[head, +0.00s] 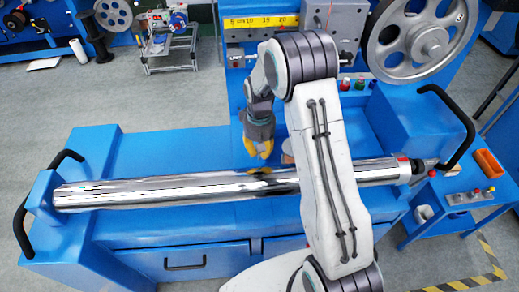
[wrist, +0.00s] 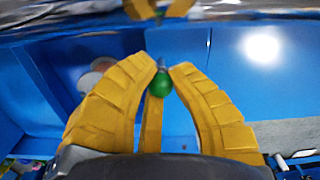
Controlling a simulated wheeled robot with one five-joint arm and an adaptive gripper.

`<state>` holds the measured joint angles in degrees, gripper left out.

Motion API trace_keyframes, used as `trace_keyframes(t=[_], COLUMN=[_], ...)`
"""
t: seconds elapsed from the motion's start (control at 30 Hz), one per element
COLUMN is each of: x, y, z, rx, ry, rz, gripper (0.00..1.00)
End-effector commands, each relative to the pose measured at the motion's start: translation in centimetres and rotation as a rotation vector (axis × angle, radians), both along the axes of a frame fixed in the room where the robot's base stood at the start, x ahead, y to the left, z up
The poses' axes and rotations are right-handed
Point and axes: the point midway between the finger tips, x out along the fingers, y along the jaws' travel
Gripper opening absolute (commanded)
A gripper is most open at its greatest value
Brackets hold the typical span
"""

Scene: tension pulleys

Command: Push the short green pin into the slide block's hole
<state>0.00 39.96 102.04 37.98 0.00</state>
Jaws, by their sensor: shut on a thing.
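My gripper (head: 260,150) hangs above the blue machine bed, just behind the long chrome roller. In the wrist view, the yellow fingers (wrist: 163,72) are shut on a pin with a round green head (wrist: 161,84). A short grey shank shows past the head, towards the roller. The pin cannot be made out in the head view. A grey block (head: 337,22) sits on the upright blue panel behind the arm, right of a yellow scale (head: 262,21). I cannot tell whether it is the slide block, and no pin hole can be made out.
The chrome roller (head: 150,190) spans the bed in front of my gripper; it also fills the top edge of the wrist view (wrist: 230,14). A large grey pulley (head: 418,40) is at the upper right. Small coloured knobs (head: 360,83) stand below the block. The bed's left part is clear.

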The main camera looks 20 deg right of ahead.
Motion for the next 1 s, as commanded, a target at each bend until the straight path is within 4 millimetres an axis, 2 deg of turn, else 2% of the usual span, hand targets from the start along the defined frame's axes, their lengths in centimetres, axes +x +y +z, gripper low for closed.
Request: trace_keyframes(t=[0.03,0.1,0.43,0.7,1.0], x=[0.0,0.3,7.3,12.6,16.2], y=[0.0,-0.1,-2.2,-4.7,-7.9], z=[-1.4,-2.1,-0.8,2.5,8.0], rx=[0.000,0.000,-0.004,-0.016,-0.044], ry=[0.000,-0.009,-0.244,-0.560,-0.973], rz=[0.000,-0.002,-0.056,-0.108,-0.159], gripper=[0.00,0.00,0.00,0.00,0.00])
